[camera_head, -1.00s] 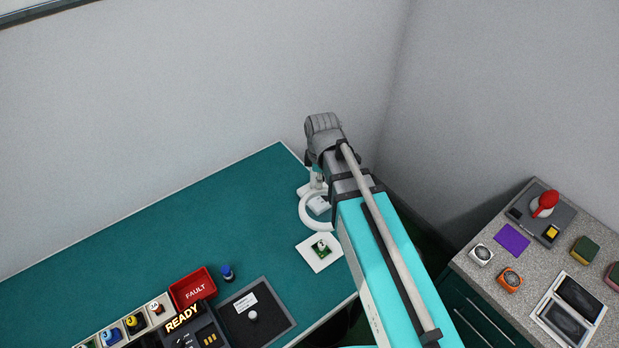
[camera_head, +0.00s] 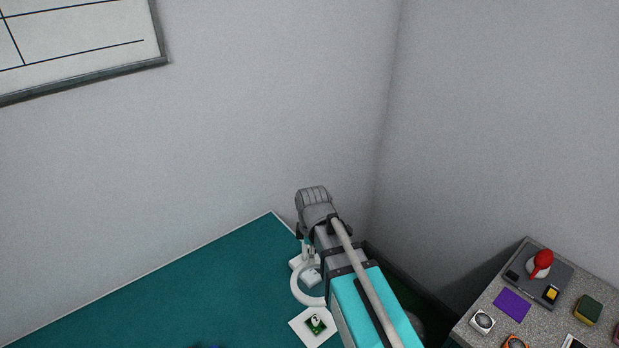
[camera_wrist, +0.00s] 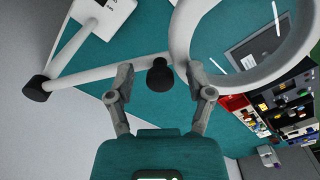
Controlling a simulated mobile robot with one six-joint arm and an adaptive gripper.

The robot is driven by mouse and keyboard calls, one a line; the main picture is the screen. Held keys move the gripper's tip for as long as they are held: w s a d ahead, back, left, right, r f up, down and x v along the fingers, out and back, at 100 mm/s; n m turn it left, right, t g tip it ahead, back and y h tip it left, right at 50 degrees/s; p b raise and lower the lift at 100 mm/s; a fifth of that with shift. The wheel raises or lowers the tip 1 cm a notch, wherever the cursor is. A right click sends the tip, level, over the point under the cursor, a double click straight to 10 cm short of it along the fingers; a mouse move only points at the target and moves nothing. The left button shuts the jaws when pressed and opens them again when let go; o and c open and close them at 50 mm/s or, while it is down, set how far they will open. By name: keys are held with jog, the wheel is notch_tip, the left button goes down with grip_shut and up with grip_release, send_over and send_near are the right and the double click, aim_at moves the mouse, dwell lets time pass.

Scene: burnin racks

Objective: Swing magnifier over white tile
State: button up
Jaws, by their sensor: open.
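The magnifier's white ring (camera_head: 296,294) stands over the teal bench, partly hidden by my arm. The white tile (camera_head: 301,326) lies just in front of the ring, with a small green board on it. In the wrist view the ring (camera_wrist: 216,84) is at upper right, joined to a white swing arm (camera_wrist: 100,74) with a black pivot. A black knob (camera_wrist: 160,76) sits by the ring. My gripper (camera_wrist: 160,72) is open, one finger on each side of the knob in the picture; contact cannot be told. I cannot make out the tile in the wrist view.
The magnifier's white base (camera_wrist: 100,16) stands behind the ring. Walls close in behind the bench corner. A speckled counter (camera_head: 479,301) at right holds a grey device with a red knob (camera_head: 541,262) and a purple square (camera_head: 512,304).

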jog(key=shift+d, duration=0.1)
jog(key=s+d+m, duration=0.2)
jog(key=d+m, duration=1.6)
jog(key=s+f+b, duration=0.3)
jog(key=f+b, duration=0.8)
jog(key=shift+r, duration=0.1)
dwell(1.7)
jog(key=shift+c, duration=0.8)
jog(key=shift+s, duration=0.1)
